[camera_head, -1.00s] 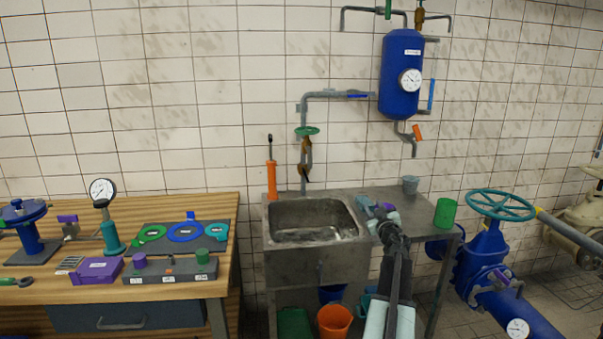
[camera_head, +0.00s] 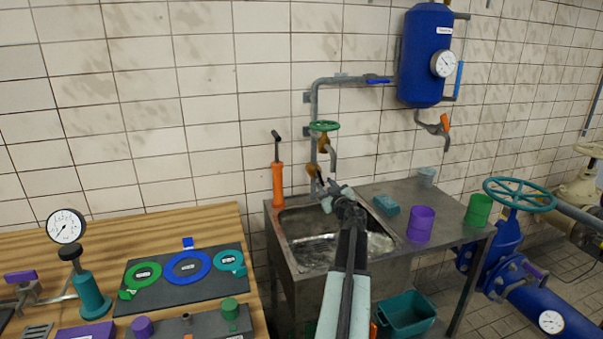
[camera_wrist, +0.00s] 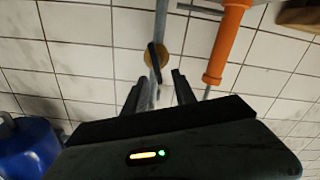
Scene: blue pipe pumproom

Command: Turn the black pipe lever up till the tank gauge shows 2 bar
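The black lever (camera_wrist: 155,60) sits on a brass round valve body (camera_wrist: 150,57) on the grey wall pipe. The brass valve (camera_head: 314,170) also shows in the head view, below the green handwheel. My gripper (camera_head: 326,188) is over the sink, in front of this valve. In the wrist view my gripper (camera_wrist: 157,88) has its two dark fingers apart, with the lever just beyond and between the tips; contact cannot be told. The blue tank (camera_head: 421,55) hangs on the wall at upper right; its round white gauge (camera_head: 444,64) is too small to read.
An orange pump (camera_head: 278,185) stands left of the pipe. A green handwheel (camera_head: 324,126) juts out above the valve. The steel sink (camera_head: 290,275) lies below. A purple cup (camera_head: 421,224) and green cup (camera_head: 479,210) stand on the steel counter. A wooden bench (camera_head: 190,225) is at left.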

